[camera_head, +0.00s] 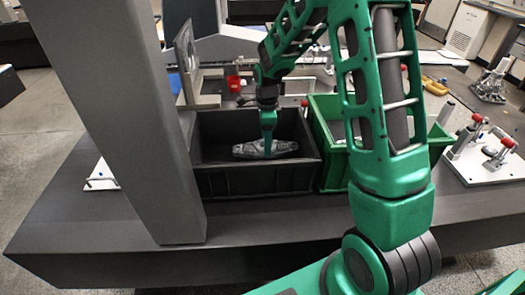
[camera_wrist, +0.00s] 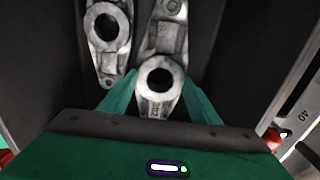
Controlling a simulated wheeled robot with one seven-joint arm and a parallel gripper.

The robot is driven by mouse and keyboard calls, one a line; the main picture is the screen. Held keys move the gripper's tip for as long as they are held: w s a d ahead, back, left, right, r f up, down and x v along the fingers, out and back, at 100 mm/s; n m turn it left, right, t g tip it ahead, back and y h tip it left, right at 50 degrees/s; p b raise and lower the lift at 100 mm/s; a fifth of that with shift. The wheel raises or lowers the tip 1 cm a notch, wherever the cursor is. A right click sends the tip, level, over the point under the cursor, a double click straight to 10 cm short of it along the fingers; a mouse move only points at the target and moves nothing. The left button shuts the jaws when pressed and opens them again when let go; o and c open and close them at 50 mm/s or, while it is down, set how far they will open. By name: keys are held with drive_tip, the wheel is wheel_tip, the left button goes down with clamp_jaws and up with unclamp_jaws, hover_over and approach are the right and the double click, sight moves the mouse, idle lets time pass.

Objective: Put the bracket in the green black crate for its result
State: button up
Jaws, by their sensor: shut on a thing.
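My gripper (camera_head: 268,150) points down inside the black crate (camera_head: 255,187), which stands on the dark table. In the wrist view my gripper (camera_wrist: 158,98) has its green fingers on both sides of a grey metal bracket (camera_wrist: 158,82) with a round bored end, and is shut on it. A second, similar bracket (camera_wrist: 106,28) lies to its left, close beside it. In the head view grey bracket metal lies low in the crate; I cannot tell the two apart there, nor whether the held one is clear of the floor. The green crate (camera_head: 332,187) stands just right of the black one.
A white fixture plate with red-handled clamps (camera_head: 488,160) lies right of the green crate. A grey column rises left of the black crate. An upright plate with a round hole (camera_head: 187,60) stands behind. The front table strip is clear.

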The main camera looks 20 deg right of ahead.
wheel_tip(320, 180, down, 4)
idle(0.4)
drive_tip(key=o, duration=1.4)
drive_tip(key=shift+c, duration=0.2)
wheel_tip(320, 180, up, 12)
